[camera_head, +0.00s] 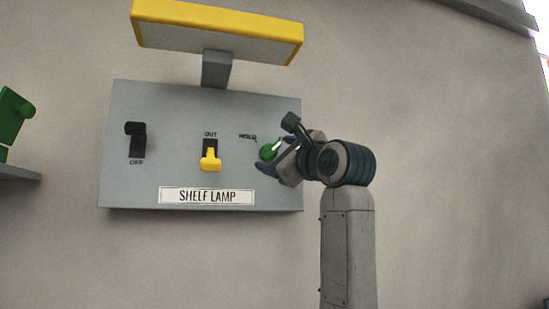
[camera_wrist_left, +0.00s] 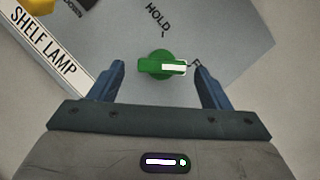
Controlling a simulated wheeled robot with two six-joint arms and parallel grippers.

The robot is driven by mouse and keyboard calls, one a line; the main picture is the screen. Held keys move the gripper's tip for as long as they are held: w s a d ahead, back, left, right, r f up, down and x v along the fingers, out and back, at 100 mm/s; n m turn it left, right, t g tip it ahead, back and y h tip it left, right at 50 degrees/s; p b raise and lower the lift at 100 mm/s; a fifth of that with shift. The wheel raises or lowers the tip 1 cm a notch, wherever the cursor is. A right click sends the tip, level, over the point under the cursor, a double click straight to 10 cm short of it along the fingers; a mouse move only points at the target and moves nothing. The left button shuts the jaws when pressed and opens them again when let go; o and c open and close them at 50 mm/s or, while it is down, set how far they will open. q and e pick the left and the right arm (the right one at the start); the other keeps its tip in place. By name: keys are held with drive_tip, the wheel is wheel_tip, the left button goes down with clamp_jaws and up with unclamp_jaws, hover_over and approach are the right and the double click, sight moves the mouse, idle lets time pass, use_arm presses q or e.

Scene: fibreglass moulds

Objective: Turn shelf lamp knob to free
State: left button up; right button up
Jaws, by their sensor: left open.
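The grey shelf lamp panel (camera_head: 180,110) on the wall carries a green knob (camera_head: 267,152) at its right, with a white pointer stripe. In the left wrist view the knob (camera_wrist_left: 150,66) has its stripe pointing right, away from the HOLD label (camera_wrist_left: 158,18) and toward a label starting with F (camera_wrist_left: 196,63), mostly hidden behind a finger. My left gripper (camera_wrist_left: 161,68) is open, with one blue finger on each side of the knob and a gap on both sides. It partly covers the knob in the head view. My right gripper is not in view.
The panel also has a black switch (camera_head: 136,140) at OFF and a yellow-handled switch (camera_head: 210,158) below OUT. A yellow-edged lamp (camera_head: 215,35) juts out above. A green object (camera_head: 12,122) stands on a ledge at the far left. The wall on the right is bare.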

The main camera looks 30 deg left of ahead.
use_arm(q)
drive_tip(key=b+v, duration=0.3)
drive_tip(key=v, duration=0.6)
